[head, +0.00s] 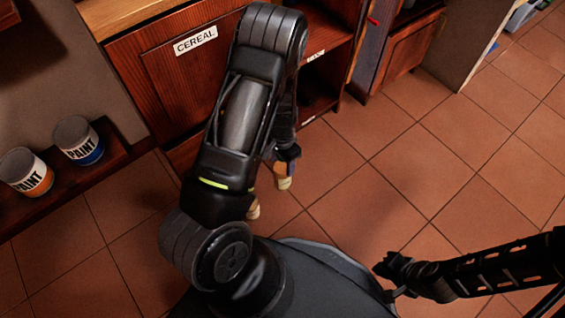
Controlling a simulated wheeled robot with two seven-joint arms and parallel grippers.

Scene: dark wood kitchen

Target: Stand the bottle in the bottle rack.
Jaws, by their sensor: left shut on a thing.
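My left gripper (268,196) hangs below the dark forearm in the middle of the head view, above the tiled floor. Two small tan tips show at its end. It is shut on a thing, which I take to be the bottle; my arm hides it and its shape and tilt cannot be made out. My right gripper (390,272) is at the lower right, dark and small, over the floor; its jaws are not clear. No bottle rack can be made out in this view.
A wooden cabinet labelled CEREAL (185,75) stands behind my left arm, with open shelves (325,60) to its right. Two paint cans, one orange-banded (27,172) and one blue-banded (78,140), stand on a low wooden shelf at left. The tiled floor (440,150) at right is clear.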

